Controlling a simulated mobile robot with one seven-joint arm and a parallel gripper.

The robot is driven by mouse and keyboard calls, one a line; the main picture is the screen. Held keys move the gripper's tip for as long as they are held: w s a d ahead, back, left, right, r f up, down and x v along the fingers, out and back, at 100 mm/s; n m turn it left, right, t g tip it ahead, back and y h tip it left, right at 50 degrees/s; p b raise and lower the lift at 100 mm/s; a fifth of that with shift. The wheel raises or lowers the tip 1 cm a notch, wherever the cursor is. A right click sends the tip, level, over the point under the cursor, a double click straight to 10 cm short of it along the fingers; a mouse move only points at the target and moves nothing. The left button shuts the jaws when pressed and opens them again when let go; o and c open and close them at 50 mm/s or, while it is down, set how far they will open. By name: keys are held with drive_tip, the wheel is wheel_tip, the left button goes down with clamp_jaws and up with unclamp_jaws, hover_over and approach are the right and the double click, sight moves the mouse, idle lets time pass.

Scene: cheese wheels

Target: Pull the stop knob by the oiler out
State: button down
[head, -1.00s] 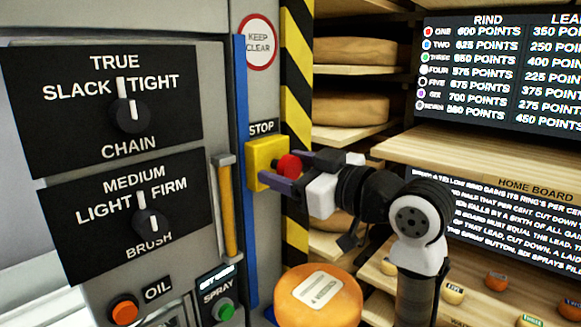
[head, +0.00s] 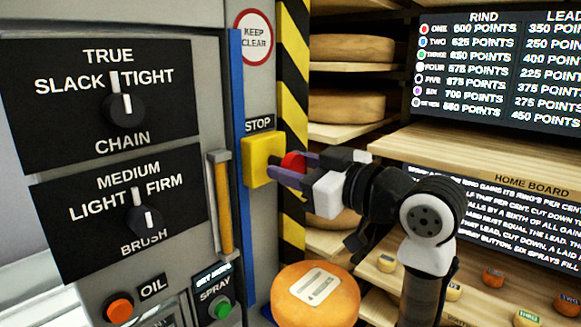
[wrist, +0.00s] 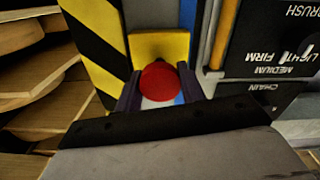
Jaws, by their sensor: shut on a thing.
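The stop knob (head: 292,162) is a red round knob on a yellow box (head: 257,160) under the STOP label (head: 260,124). My gripper (head: 291,166) reaches it from the right, with one dark finger on each side, and is shut on it. In the wrist view the red knob (wrist: 162,83) sits between the two fingers (wrist: 162,92), in front of the yellow box (wrist: 160,46). The fingers partly hide the knob's sides and stem in the head view.
An orange OIL button (head: 118,307) and a green SPRAY button (head: 221,308) sit low on the panel. A yellow handle (head: 222,205) is left of the box. A cheese wheel (head: 316,308) stands below my arm. Shelves (head: 350,130) are on the right.

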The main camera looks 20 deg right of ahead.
drive_tip(key=c, duration=0.9)
unclamp_jaws()
drive_tip(key=shift+s+d, duration=0.1)
drive_tip(key=shift+o, duration=0.2)
drive_tip(key=shift+s, duration=0.1)
drive_tip(key=b+v, duration=0.3)
drive_tip(key=v, duration=1)
drive_tip(key=shift+s+d, duration=0.2)
drive_tip(key=shift+s, duration=0.1)
